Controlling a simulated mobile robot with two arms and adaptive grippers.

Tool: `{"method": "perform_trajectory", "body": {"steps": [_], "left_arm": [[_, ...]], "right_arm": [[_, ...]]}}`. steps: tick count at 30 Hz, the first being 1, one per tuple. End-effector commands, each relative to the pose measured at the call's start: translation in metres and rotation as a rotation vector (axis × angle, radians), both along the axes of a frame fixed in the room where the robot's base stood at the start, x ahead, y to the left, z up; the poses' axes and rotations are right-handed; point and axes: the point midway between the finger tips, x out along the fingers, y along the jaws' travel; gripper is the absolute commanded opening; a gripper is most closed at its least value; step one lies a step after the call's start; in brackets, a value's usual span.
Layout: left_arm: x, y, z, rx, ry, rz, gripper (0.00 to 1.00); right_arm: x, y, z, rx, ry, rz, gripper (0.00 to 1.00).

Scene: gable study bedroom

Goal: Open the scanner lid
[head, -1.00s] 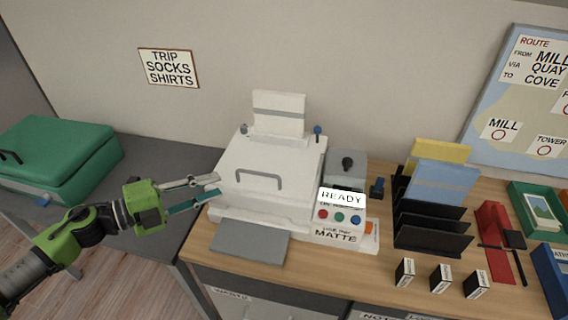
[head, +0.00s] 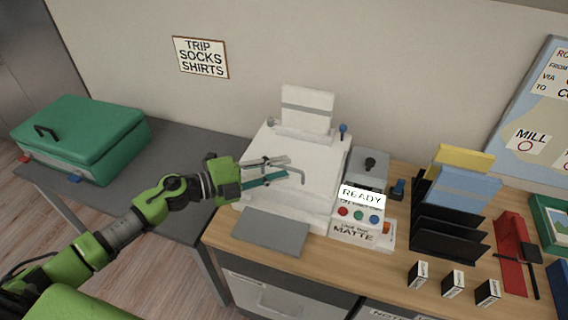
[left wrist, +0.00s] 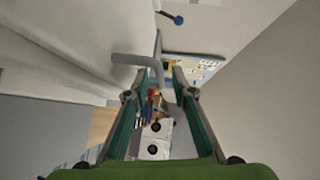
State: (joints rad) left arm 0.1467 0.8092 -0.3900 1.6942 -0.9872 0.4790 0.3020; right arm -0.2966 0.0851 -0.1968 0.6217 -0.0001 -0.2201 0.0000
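The white scanner (head: 285,208) stands on the wooden desk with its lid (head: 318,150) down. A grey bar handle (head: 301,174) is on the lid, partly hidden by my left gripper (head: 288,168). That gripper is open, its two fingers pointing right at the handle. In the left wrist view, the grey handle (left wrist: 135,61) is just beyond the tips of the left gripper (left wrist: 158,80), near the gap between them. I cannot tell whether it touches a finger. My right gripper is in neither current view.
A control panel (head: 361,196) reading READY is right of the scanner. A black file rack (head: 450,225) with folders and several small boxes stand further right. A grey pad (head: 270,232) lies in front of the scanner. A green case (head: 85,135) sits on the dark table at left.

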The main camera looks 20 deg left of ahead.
Motion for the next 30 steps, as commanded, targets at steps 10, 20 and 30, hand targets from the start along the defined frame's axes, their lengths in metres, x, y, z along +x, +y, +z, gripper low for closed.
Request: {"method": "perform_trajectory", "body": {"steps": [10, 20, 30], "left_arm": [[0.012, -0.014, -0.003, 0.001, 0.001, 0.000, 0.23], [0.011, -0.013, -0.003, 0.001, 0.001, -0.001, 0.00], [0.011, -0.003, 0.003, 0.004, 0.025, 0.000, 0.00]], "right_arm": [[-0.002, 0.001, 0.004, 0.002, 0.001, 0.000, 0.40], [-0.004, 0.010, 0.004, 0.011, 0.005, 0.001, 0.40], [-0.005, 0.010, 0.012, 0.012, 0.007, 0.002, 0.40]]}}
